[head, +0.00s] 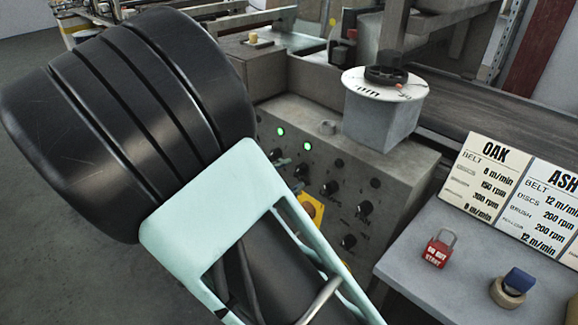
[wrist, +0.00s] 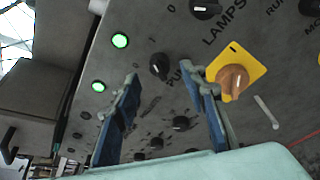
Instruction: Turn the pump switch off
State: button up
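In the wrist view, a small black rotary knob (wrist: 159,66) on the grey control panel (wrist: 150,25) sits by a label starting "PU", partly hidden by my right finger. This looks like the pump switch; I cannot tell its setting. My gripper (wrist: 160,76) is open and empty. Its two blue-padded fingers stand either side of the knob in the picture, with no clear contact. In the head view my arm covers the gripper and part of the panel (head: 400,165); I cannot tell which knob there is the pump switch.
An orange knob on a yellow plate (wrist: 253,64) is right of my right finger. The LAMPS knob (wrist: 206,8) is above. Two green lamps (wrist: 120,40) are lit. A grey box (head: 380,118) stands on the panel; a table with a red padlock (head: 437,252) is at right.

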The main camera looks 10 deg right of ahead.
aim_at(297, 172)
jog(key=shift+b+x, duration=0.3)
jog(key=shift+x, duration=1.3)
jog(key=shift+c, duration=0.2)
grip_shut()
